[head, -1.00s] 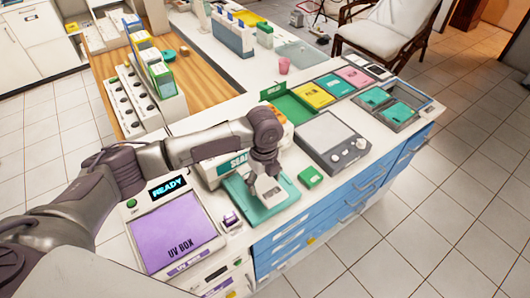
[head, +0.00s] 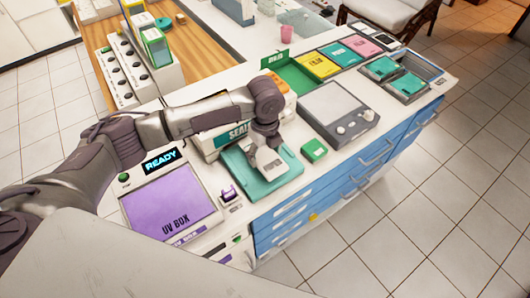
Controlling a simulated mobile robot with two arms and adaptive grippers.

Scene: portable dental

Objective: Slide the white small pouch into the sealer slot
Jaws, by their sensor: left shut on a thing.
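My left gripper (head: 266,146) points down and is shut on the white small pouch (head: 271,164). The pouch is over the teal plate (head: 286,181) in front of the sealer. I cannot tell whether the pouch touches the plate. The sealer (head: 236,133) is a white and teal box marked with "SEA", with an orange part at its right end. My left arm passes over the sealer and hides part of it. I cannot make out the slot. My right gripper is not in view.
The purple UV box (head: 172,208) with a "READY" display stands left of the plate. A small green box (head: 314,149) and a grey device with knobs (head: 340,115) are to the right. A green tray (head: 297,77) and colored packs lie behind. Blue drawers (head: 300,205) are below the counter edge.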

